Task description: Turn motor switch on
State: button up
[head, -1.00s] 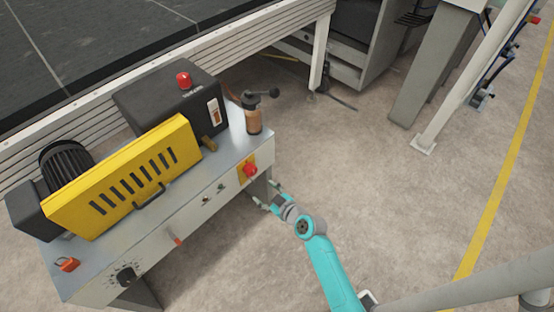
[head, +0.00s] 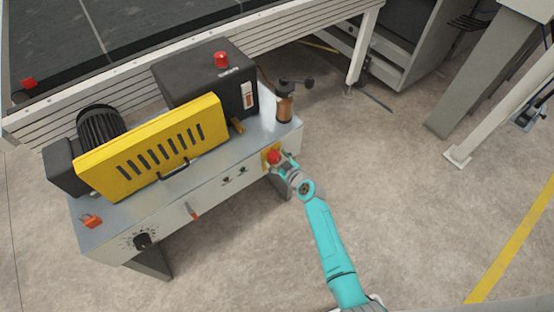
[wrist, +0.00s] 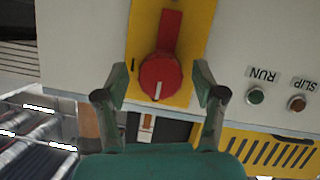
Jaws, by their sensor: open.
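The red rotary switch (head: 273,156) sits on a yellow plate at the right end of the machine's front panel. In the wrist view the red switch (wrist: 160,76) shows a round knob with a white mark and a long handle pointing up in the picture. My gripper (head: 282,163) is at the switch in the head view and partly covers the plate. In the wrist view my gripper (wrist: 161,72) is open, one finger on each side of the knob. Gaps show between fingers and knob, and I cannot tell the depth between them.
A yellow guard (head: 155,148) and a black box (head: 205,80) stand on top.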

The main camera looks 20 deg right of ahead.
jog(key=shift+w+a+f, duration=0.1)
jog(key=shift+w, duration=0.1)
jog(key=c, duration=1.1)
jog(key=shift+c, duration=0.2)
